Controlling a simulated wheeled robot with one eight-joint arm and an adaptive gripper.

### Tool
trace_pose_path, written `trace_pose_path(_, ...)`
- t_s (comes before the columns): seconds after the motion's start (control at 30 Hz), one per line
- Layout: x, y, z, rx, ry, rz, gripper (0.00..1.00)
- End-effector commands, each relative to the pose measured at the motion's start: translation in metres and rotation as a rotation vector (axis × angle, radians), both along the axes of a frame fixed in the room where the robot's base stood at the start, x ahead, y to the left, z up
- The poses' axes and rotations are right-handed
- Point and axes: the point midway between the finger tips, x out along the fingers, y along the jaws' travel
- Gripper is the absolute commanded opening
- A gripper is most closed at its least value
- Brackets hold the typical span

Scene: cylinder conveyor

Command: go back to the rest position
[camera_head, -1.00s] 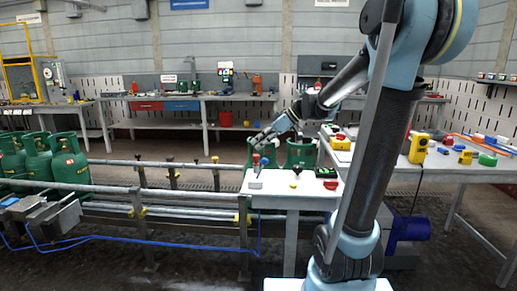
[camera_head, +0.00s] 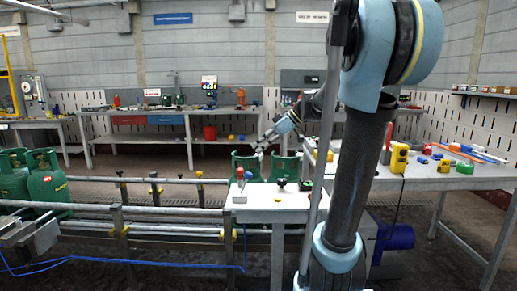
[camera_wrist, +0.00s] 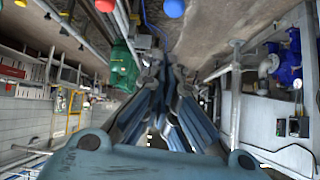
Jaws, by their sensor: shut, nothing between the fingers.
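My gripper (camera_head: 262,149) hangs in the air above the small white table (camera_head: 262,213), in front of two green gas cylinders (camera_head: 246,166). Its fingers look closed and empty. In the wrist view the dark fingers (camera_wrist: 166,62) lie close together in the middle, with nothing seen between them. The arm reaches out to the left from my upper links, which hide part of the table's right side.
Green cylinders (camera_head: 45,182) stand at the left by the conveyor rails (camera_head: 150,211). A right-hand bench holds a yellow device (camera_head: 398,157). A blue motor (camera_head: 398,237) sits below.

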Motion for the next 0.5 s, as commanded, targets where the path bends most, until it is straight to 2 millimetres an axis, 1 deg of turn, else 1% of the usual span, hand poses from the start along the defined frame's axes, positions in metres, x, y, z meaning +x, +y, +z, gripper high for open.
trace_pose_path(0.07, 0.000, 0.000, 0.000, -0.001, 0.001, -0.001, 0.00)
trace_pose_path(0.17, -0.006, -0.001, -0.005, -0.014, 0.018, -0.017, 0.00)
trace_pose_path(0.27, -0.022, -0.006, -0.017, -0.052, 0.067, -0.066, 0.00)
trace_pose_path(0.37, -0.046, -0.015, -0.038, -0.114, 0.144, -0.155, 0.00)
trace_pose_path(0.5, -0.084, -0.034, -0.072, -0.213, 0.255, -0.315, 0.00)
